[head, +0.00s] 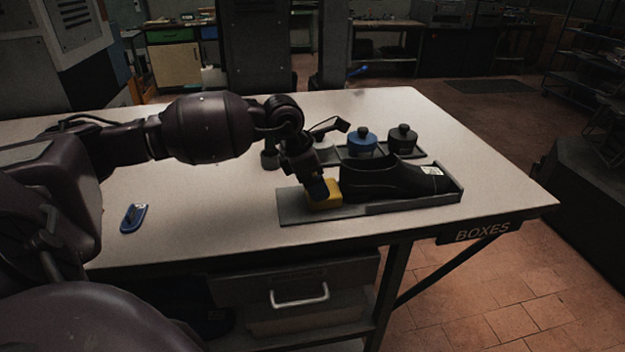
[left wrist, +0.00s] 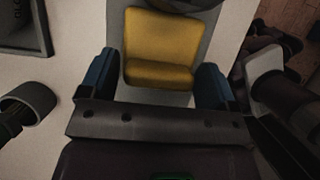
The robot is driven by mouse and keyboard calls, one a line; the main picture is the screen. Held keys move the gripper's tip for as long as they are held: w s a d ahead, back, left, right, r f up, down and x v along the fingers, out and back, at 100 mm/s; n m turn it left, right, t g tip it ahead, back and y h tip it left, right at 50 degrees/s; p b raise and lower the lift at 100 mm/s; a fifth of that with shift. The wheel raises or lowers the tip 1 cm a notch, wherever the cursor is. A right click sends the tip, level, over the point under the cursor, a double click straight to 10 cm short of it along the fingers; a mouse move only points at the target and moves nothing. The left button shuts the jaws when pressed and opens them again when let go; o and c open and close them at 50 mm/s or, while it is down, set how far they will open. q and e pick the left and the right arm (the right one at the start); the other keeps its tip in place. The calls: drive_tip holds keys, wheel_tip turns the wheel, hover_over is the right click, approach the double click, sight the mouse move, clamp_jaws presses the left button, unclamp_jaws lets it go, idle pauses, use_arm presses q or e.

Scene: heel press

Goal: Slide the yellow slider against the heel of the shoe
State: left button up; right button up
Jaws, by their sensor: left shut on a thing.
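The yellow slider (head: 332,200) stands on a grey tray (head: 294,209) near the table's front edge. The black shoe (head: 388,181) lies along the tray, its heel end just right of the slider; I cannot tell if they touch. My left gripper (head: 318,190) comes down over the slider from the left and is shut on it. In the left wrist view, the slider (left wrist: 163,48) sits between the two blue fingertips, with a dark edge of the shoe (left wrist: 180,3) right at its far side. My right gripper is not in view.
Behind the shoe, a rack holds a blue-topped pot (head: 361,142) and a black pot (head: 402,139). A blue-rimmed item (head: 133,217) lies at the table's left. The table (head: 215,215) is bare between it and the tray.

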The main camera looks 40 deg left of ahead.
use_arm(q)
drive_tip(key=o, duration=0.9)
drive_tip(key=shift+o, duration=0.7)
drive_tip(key=v, duration=1.1)
drive_tip(key=shift+p, duration=0.45)
drive_tip(key=shift+f, duration=0.15)
